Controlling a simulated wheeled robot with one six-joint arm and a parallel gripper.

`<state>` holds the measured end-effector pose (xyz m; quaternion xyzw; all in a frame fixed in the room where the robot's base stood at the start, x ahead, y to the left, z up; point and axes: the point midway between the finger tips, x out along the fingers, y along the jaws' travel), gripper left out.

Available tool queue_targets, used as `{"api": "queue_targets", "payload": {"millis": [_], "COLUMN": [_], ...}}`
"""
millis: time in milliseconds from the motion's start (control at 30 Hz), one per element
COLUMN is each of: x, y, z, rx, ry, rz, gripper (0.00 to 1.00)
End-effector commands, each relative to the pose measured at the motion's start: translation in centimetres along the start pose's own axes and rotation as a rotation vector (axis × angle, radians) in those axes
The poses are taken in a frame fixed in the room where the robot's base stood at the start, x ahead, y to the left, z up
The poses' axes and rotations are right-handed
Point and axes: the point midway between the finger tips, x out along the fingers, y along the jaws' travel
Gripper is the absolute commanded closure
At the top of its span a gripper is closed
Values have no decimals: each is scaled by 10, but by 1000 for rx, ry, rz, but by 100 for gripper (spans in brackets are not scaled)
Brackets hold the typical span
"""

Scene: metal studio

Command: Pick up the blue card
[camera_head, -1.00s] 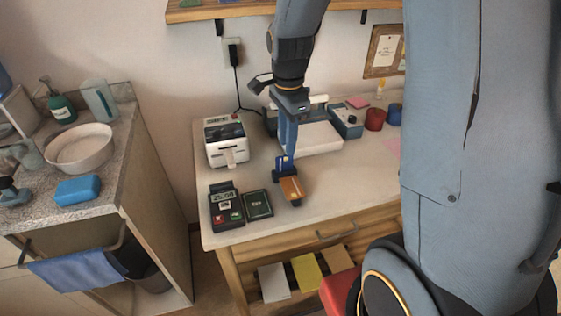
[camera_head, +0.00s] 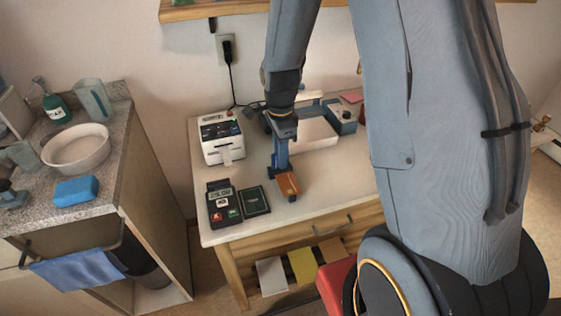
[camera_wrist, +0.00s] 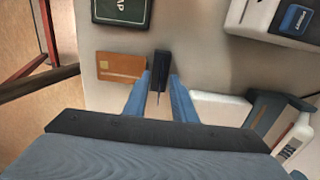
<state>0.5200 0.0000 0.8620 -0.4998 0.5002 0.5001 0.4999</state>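My gripper (camera_head: 281,166) points down at the card holder on the desk. In the wrist view its two blue fingers (camera_wrist: 160,77) are apart, one on each side of a small dark holder (camera_wrist: 161,62). A thin upright edge (camera_wrist: 158,98), apparently the blue card seen edge-on, shows between the fingers, with gaps on both sides. In the head view the blue card is mostly hidden by the fingers, above the dark holder (camera_head: 273,172). An orange-brown card (camera_head: 288,184) is beside the holder; it also shows in the wrist view (camera_wrist: 121,66).
A card terminal (camera_head: 223,206) and a dark booklet (camera_head: 254,201) lie at the front left of the desk. A white printer (camera_head: 222,138) stands behind them. A white device (camera_head: 313,133) and a blue-grey box (camera_head: 341,116) are at the back. The front right desktop is clear.

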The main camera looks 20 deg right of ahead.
Motion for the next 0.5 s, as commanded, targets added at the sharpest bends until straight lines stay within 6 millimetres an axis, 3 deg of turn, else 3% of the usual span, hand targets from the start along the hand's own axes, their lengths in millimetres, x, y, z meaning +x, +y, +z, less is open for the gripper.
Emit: {"api": "queue_targets", "payload": {"millis": [233, 367, 500], "x": [1, 1, 1], "y": [0, 0, 0], "z": [0, 0, 0], "rx": [0, 0, 0], "ry": [0, 0, 0], "rz": [-1, -1, 0], "gripper": [76, 98, 100]}}
